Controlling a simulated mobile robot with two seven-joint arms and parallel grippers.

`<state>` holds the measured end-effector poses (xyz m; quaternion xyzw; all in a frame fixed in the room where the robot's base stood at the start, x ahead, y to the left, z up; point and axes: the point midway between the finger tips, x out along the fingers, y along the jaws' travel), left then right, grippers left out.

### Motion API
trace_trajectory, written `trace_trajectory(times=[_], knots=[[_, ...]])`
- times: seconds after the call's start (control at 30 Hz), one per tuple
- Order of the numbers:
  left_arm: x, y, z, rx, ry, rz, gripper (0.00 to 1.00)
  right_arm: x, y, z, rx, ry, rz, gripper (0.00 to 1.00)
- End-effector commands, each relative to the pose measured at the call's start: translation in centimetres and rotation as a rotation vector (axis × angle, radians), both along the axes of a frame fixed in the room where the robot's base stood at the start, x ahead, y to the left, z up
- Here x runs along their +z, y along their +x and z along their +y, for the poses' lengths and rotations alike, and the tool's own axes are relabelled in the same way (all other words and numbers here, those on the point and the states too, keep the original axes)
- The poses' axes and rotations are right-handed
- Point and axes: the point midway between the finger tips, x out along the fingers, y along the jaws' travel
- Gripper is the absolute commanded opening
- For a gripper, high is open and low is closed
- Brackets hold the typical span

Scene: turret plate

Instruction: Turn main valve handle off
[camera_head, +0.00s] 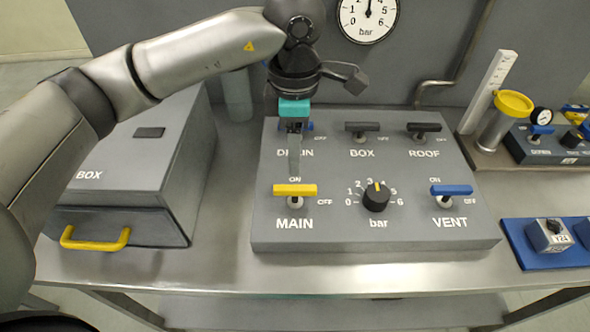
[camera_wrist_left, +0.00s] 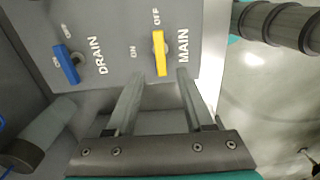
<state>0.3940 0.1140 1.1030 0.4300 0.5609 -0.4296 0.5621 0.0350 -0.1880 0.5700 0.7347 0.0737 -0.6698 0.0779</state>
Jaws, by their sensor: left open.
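The yellow MAIN valve handle (camera_head: 295,190) is at the front left of the grey panel. Its bar lies left-right, in line with the OFF mark on its right; ON is printed behind it. The handle (camera_wrist_left: 159,53) also shows in the left wrist view, its long side running toward OFF. My left gripper (camera_head: 294,172) is just behind and above the handle, pointing down. In the wrist view its fingers (camera_wrist_left: 161,76) are apart and empty, with the handle just beyond the gap between the tips. I see no contact. My right gripper is not in view.
The panel (camera_head: 345,232) also has a blue VENT handle (camera_head: 452,190), a bar knob (camera_head: 376,197), black BOX (camera_head: 362,127) and ROOF (camera_head: 424,127) handles, and a blue DRAIN handle (camera_wrist_left: 66,64), mostly hidden in the head view. A grey box (camera_head: 140,170) stands left.

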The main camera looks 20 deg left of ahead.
Motion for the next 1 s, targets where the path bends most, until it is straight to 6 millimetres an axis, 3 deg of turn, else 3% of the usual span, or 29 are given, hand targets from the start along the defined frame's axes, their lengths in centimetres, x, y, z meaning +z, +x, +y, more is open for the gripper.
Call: trace_trajectory(times=[0.1, 0.33, 1.0], knots=[[2.8, 0.1, -0.1, -0.001, -0.001, -0.004, 0.53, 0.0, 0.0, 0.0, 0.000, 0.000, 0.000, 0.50], [5.9, 0.0, 0.0, -0.001, -0.001, -0.001, 0.53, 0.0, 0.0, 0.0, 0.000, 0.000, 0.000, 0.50], [6.5, 0.0, 0.0, -0.001, -0.001, 0.001, 0.53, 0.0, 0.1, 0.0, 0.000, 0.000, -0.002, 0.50]])
